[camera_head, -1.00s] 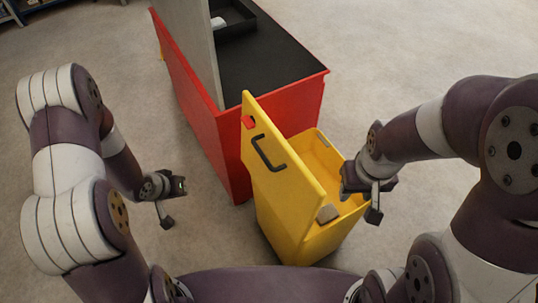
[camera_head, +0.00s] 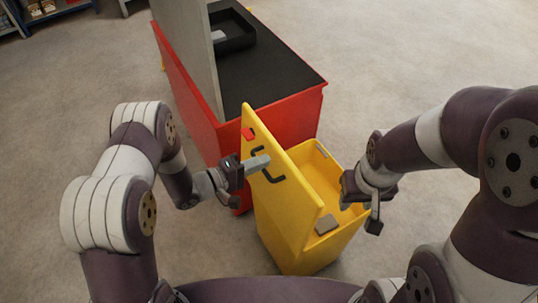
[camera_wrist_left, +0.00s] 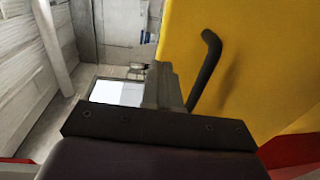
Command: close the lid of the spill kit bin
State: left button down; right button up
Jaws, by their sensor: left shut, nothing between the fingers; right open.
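The yellow spill kit bin (camera_head: 338,217) stands on the floor in the middle of the head view. Its lid (camera_head: 290,200) is raised, standing nearly upright along the bin's left side, with a black handle (camera_head: 265,166) on its outer face. The handle also shows in the left wrist view (camera_wrist_left: 207,70). My left gripper (camera_head: 258,163) is shut and empty, at the lid's outer face beside the handle; I cannot tell whether it touches. My right gripper (camera_head: 374,207) is open, over the right edge of the bin.
A red cabinet (camera_head: 200,120) with a black top stands just behind the bin. A grey upright panel (camera_head: 190,50) and a black tray (camera_head: 234,28) are on it. The floor at left and right is clear. Shelves (camera_head: 45,10) stand far back left.

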aim_at(279, 154)
pick_arm(q)
jog(key=shift+x, duration=1.55)
